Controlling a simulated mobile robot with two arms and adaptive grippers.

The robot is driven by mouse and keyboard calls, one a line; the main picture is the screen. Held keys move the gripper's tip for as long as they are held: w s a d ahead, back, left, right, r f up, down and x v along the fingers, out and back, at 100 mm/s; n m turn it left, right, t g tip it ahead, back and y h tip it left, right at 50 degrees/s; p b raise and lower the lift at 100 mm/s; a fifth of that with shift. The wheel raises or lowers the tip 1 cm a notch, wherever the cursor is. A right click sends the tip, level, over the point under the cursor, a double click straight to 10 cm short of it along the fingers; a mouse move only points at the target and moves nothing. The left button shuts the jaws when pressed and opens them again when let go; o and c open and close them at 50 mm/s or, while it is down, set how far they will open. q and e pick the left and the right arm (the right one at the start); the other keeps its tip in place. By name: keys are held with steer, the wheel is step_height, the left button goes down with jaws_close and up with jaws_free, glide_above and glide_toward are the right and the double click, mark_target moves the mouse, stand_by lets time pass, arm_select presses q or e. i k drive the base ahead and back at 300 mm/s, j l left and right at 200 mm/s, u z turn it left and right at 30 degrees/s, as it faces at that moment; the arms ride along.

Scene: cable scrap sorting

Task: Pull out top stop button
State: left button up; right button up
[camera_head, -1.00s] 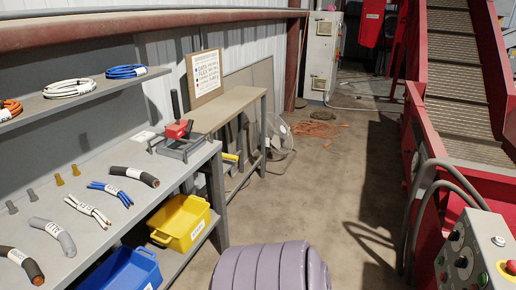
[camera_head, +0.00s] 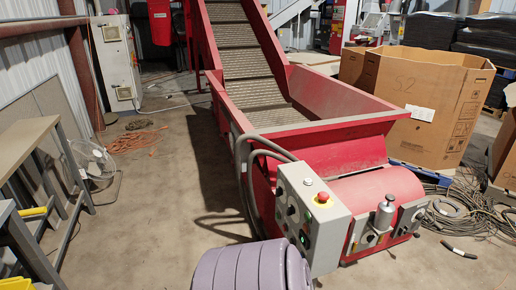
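The top stop button (camera_head: 323,197) is a red mushroom head on a yellow base. It sits on the sloping top face of a grey control box (camera_head: 325,220) at the side of the red conveyor. From this distance I cannot tell whether the button is pressed in or out. A white button sits beside it, and dark knobs and green buttons show on the box's left face. Neither of my grippers is in view.
The red conveyor (camera_head: 345,148) rises toward the back, with grey cables looping beside the control box. A large cardboard box (camera_head: 440,105) stands behind it. Loose cables lie on the floor at right. A fan (camera_head: 92,160) and benches stand at left; the floor between is largely clear.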

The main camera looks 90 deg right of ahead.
mark_target(322, 196)
steer(key=z, duration=3.2)
